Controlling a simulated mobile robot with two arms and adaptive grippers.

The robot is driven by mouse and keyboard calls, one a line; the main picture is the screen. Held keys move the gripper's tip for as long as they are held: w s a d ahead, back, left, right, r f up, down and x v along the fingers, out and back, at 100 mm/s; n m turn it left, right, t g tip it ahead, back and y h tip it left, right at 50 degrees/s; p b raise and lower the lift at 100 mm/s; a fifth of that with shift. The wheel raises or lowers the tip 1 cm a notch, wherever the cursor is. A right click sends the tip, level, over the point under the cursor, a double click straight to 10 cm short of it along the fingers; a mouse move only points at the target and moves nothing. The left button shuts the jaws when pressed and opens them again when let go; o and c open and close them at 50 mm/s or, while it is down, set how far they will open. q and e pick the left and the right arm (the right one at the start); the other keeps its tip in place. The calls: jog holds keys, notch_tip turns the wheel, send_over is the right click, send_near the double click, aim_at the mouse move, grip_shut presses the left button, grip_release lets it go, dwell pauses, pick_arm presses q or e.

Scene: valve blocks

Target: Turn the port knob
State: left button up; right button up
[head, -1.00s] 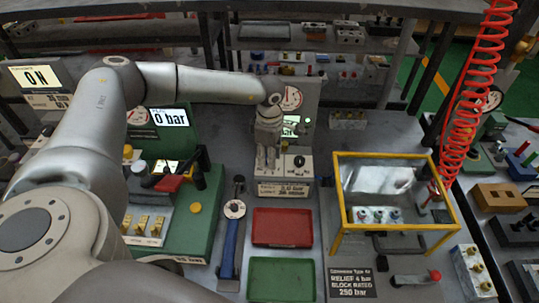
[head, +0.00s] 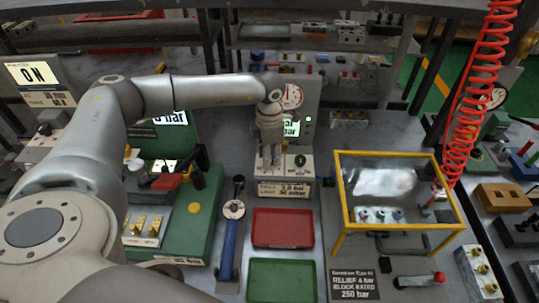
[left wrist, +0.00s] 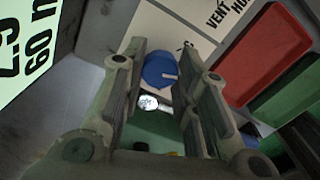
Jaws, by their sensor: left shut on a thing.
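The port knob shows in the left wrist view as a blue round knob (left wrist: 160,70) with a pale mark on its edge. My left gripper (left wrist: 163,62) is shut on it, one finger on each side. In the head view my left gripper (head: 269,162) reaches down onto the left part of a pale valve block (head: 306,173) and hides the knob there. A small black knob (head: 300,160) stands uncovered on the block to the right of the gripper. My right gripper is not in view.
A gauge panel with a lit display (head: 291,129) stands just behind the gripper. Nearer are a red tray (head: 283,228), a green tray (head: 281,280) and a blue-handled wrench (head: 230,240). A yellow-framed guard (head: 398,156) stands to the right.

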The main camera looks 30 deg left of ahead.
pick_arm(q)
jog(key=shift+w+r, duration=0.1)
dwell(0.4)
jog(key=o, duration=1.1)
jog(key=shift+c, duration=0.2)
notch_tip(320, 180, up, 12)
